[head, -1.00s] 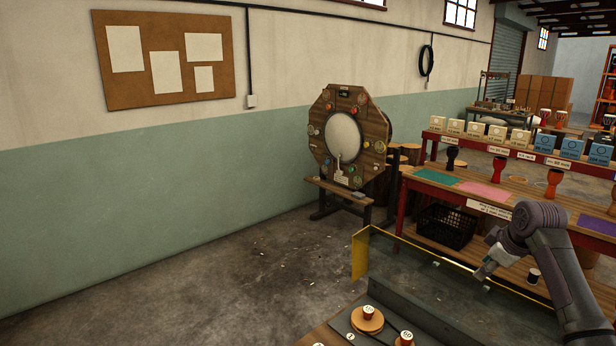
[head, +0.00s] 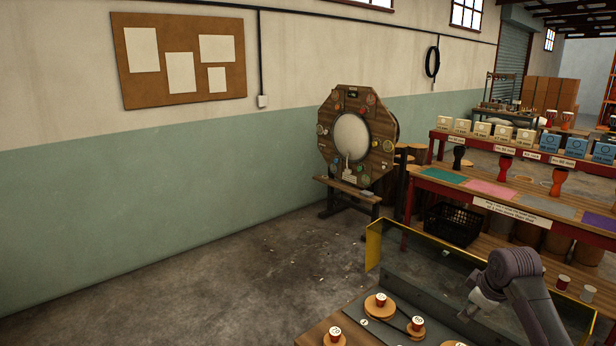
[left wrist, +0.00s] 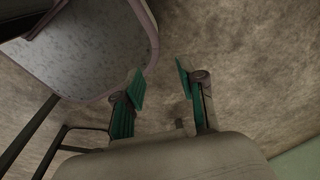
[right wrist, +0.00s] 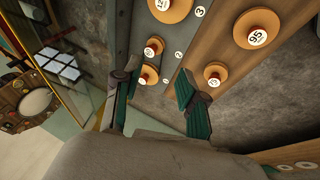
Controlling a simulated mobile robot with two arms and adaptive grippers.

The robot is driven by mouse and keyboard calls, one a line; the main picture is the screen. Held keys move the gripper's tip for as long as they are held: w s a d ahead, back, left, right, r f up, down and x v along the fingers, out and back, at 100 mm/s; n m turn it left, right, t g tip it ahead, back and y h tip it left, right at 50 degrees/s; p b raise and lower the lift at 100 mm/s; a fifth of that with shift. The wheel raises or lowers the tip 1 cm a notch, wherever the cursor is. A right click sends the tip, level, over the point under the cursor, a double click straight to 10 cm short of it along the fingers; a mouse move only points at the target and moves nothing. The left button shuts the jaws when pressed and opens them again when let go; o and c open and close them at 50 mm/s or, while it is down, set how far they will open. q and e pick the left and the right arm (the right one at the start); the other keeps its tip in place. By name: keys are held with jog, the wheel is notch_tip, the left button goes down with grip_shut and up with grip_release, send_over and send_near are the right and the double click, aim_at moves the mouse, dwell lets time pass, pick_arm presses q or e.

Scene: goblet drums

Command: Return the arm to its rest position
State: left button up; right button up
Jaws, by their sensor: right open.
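My right arm (head: 525,290) comes in from the lower right of the head view, bent, with its right gripper (head: 472,308) pointing down over the near bench. In the right wrist view the two green-padded fingers (right wrist: 155,85) stand apart with nothing between them. They are above a grey strip with round wooden discs. My left gripper (left wrist: 160,80) shows only in the left wrist view. Its fingers are apart and empty, over bare concrete floor. The left arm is not in the head view.
The near bench carries wooden discs (head: 380,306) with numbered spools and a yellow-edged clear guard (head: 372,245). Beyond it stands a red-framed table (head: 490,188) with coloured mats and goblet drums. An octagonal wooden stand (head: 355,135) is by the wall. The floor (head: 250,270) at left is clear.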

jog(key=s+a+f+m+g, duration=0.1)
jog(key=s+a+f, duration=0.65)
jog(key=s, duration=0.25)
jog(key=s+a+f+m, duration=0.1)
jog(key=s+a+f, duration=0.5)
jog(key=s+f, duration=0.3)
jog(key=s+a+r+m, duration=0.2)
jog(key=s, duration=0.9)
jog(key=s+a+r+m, duration=0.2)
jog(key=s+a+m, duration=0.1)
jog(key=s, duration=0.7)
notch_tip(320, 180, down, 28)
jog(key=s+g+b, duration=0.2)
pick_arm(q)
jog(key=f, duration=0.1)
jog(key=f+b, duration=0.1)
jog(key=s+f, duration=0.1)
jog(key=shift+a+f, duration=0.2)
jog(key=shift+a, duration=0.2)
pick_arm(e)
jog(key=s+d+f, duration=0.1)
jog(key=s+f, duration=0.7)
jog(key=f, duration=0.1)
jog(key=s+d+f+g, duration=0.1)
jog(key=s+d+f, duration=0.1)
jog(key=s+f, duration=0.6)
jog(key=shift+s+d+f+n, duration=0.15)
jog(key=shift+d+f+n, duration=0.1)
jog(key=shift+f+n, duration=0.2)
